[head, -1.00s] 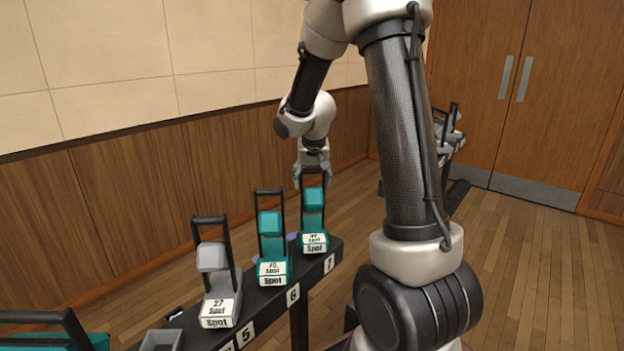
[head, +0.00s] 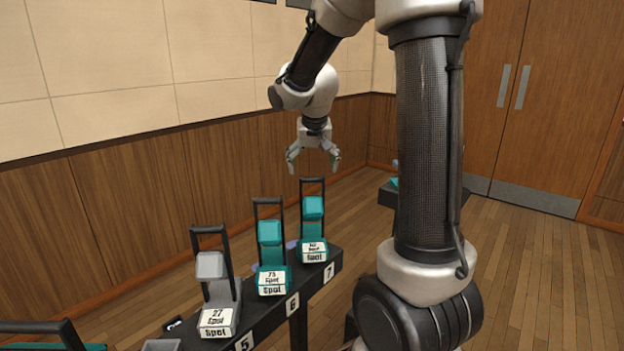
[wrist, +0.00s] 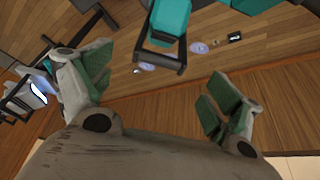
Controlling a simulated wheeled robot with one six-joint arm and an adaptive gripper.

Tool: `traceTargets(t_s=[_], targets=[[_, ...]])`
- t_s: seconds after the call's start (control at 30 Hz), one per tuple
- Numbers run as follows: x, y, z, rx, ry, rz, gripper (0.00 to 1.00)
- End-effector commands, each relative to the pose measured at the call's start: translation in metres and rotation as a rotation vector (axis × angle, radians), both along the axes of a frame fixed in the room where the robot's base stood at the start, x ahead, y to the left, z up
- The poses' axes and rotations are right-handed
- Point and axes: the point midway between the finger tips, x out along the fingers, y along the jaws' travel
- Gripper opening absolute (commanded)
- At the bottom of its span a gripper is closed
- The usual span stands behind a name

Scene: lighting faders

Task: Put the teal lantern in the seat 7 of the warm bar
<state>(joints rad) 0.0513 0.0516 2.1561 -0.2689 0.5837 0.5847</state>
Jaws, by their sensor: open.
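A teal lantern (head: 313,208) with a black handle and a white label stands upright on the dark bar, beside the number 7 plate (head: 329,272). My gripper (head: 314,164) is open and empty, just above that lantern's handle and apart from it. In the wrist view my gripper (wrist: 155,88) has its green-padded fingers spread wide. A teal lantern (wrist: 168,18) with a black handle shows beyond them at the top of that view, likely the same one. Another teal lantern (head: 271,232) stands at number 6, and a grey lantern (head: 211,266) at number 5.
The dark bar (head: 322,281) runs from lower left toward the middle, with a wood-panelled wall behind it. Part of another teal lantern (head: 50,347) shows at the lower left edge. A second dark stand (head: 388,197) is partly hidden behind my arm. Wooden floor is clear at right.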

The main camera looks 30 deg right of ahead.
Motion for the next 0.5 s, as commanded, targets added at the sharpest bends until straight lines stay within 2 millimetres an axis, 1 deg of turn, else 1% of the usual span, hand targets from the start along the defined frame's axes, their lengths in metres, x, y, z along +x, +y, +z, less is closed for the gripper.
traceTargets(t_s=[0.03,0.1,0.2,0.27,0.37,0.47,0.5], targets=[[-0.002,0.002,0.009,0.000,-0.004,0.001,0.91],[-0.005,0.003,0.017,0.000,-0.003,-0.001,0.91],[-0.011,0.004,0.026,-0.001,-0.002,0.002,0.91],[-0.020,0.006,0.032,-0.001,-0.003,0.013,0.91],[-0.054,0.012,0.047,-0.003,0.001,0.055,0.91],[-0.107,0.022,0.061,-0.004,0.003,0.129,0.91],[-0.131,0.026,0.065,-0.003,0.006,0.164,0.91]])
